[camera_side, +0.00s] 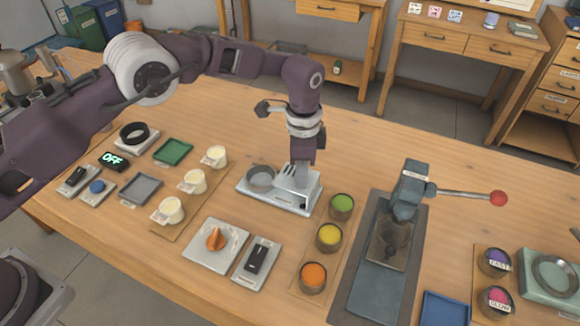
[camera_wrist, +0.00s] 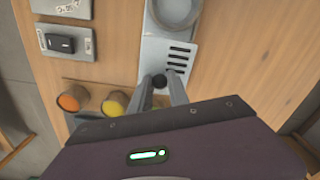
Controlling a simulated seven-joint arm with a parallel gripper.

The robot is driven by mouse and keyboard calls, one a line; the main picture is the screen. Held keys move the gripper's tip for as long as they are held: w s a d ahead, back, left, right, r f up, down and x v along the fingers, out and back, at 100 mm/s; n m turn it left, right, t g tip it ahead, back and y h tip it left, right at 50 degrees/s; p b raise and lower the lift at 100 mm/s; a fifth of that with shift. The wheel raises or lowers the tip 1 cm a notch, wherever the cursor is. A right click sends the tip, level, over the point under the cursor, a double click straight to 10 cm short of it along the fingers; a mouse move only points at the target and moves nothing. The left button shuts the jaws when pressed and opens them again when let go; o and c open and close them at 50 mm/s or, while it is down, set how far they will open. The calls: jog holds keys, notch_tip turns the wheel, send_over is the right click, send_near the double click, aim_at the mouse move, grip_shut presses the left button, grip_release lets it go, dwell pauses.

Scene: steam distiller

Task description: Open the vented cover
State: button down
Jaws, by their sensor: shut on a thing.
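The vented cover (camera_side: 290,183) is a light grey piece with dark slots on the right half of a pale metal base (camera_side: 252,190). It also shows in the wrist view (camera_wrist: 181,54), with its slots running across and a small black knob (camera_wrist: 159,80) at its near end. My gripper (camera_wrist: 162,84) has a finger on each side of this knob and is shut on it. In the side view my gripper (camera_side: 303,166) reaches down to the cover's back right end, and the knob is hidden there. I cannot tell whether the cover is raised at all.
A round metal dish (camera_side: 262,177) sits on the same base, left of the cover. Cups of green (camera_side: 341,206), yellow and orange stand close on the right. A dark press with a red-tipped lever (camera_side: 497,198) stands farther right. White cups (camera_side: 193,181) stand left.

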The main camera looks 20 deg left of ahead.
jog(key=c, duration=1.3)
grip_release()
notch_tip(320, 180, up, 7)
jog(key=shift+r, duration=0.1)
jog(key=s+a+r+n+t, duration=0.1)
jog(key=s+a+r+n, duration=0.2)
jog(key=s+a+r, duration=0.55)
jog(key=s+a+r+n+t, duration=0.2)
jog(key=a+r+n, duration=0.25)
jog(key=r, duration=0.85)
jog(key=s+a+r+n+t, duration=0.1)
jog(key=s+a, duration=0.2)
jog(key=s, duration=0.3)
jog(key=s+a+r+n, duration=0.1)
jog(key=s+a, duration=0.3)
jog(key=s, duration=0.1)
jog(key=s+a+f+n, duration=0.1)
jog(key=s, duration=0.3)
jog(key=s+f+n+t, duration=0.1)
jog(key=s+f, duration=0.1)
jog(key=s, duration=0.2)
jog(key=s+a+f+n, duration=0.1)
jog(key=s+f+n, duration=0.1)
jog(key=s, duration=0.2)
jog(key=shift+s+a+f+t, duration=0.1)
jog(key=shift+s+a+t, duration=0.05)
jog(key=shift+a+t, duration=0.2)
